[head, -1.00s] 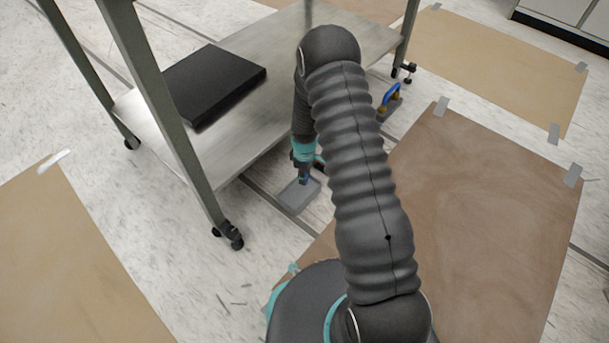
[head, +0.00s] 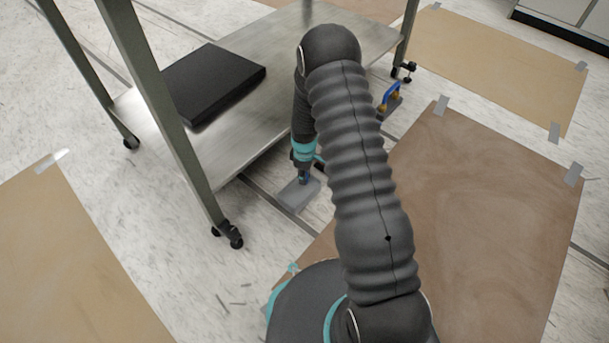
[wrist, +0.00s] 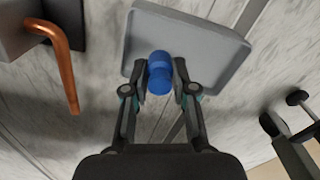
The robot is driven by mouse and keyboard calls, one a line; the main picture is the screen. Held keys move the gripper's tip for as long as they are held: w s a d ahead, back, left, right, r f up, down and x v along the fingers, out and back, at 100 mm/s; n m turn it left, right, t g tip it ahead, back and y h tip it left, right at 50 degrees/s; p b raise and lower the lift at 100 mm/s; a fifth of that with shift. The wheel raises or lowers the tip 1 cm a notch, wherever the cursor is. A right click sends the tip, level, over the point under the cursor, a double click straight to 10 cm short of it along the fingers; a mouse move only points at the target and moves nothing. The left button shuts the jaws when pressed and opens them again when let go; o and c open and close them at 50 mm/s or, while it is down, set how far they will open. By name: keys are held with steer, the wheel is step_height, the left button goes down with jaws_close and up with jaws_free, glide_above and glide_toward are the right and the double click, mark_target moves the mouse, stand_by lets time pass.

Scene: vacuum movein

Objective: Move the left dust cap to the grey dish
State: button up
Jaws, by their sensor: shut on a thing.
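The blue dust cap (wrist: 159,74) is between my gripper's fingertips in the wrist view. My gripper (wrist: 160,80) is shut on it. The grey dish (wrist: 205,45), a shallow rectangular tray, lies behind and beneath the cap in that view. In the head view my gripper (head: 304,180) is low over the grey dish (head: 296,196), which sits on the floor beside the cart. I cannot tell whether the cap touches the dish. The cap is hardly visible in the head view.
A metal cart (head: 240,125) stands close by, with a black slab (head: 213,84) on its lower shelf and a caster (head: 228,236) near the dish. A block with a blue handle (head: 391,96) lies beyond my arm. A copper pipe (wrist: 62,60) shows in the wrist view.

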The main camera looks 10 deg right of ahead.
steer(key=shift+f, duration=1.15)
stand_by(1.1)
steer(key=o, duration=1.3)
steer(key=shift+r, duration=0.15)
step_height(320, 180, up, 16)
steer(key=p, duration=0.8)
stand_by(0.3)
stand_by(0.5)
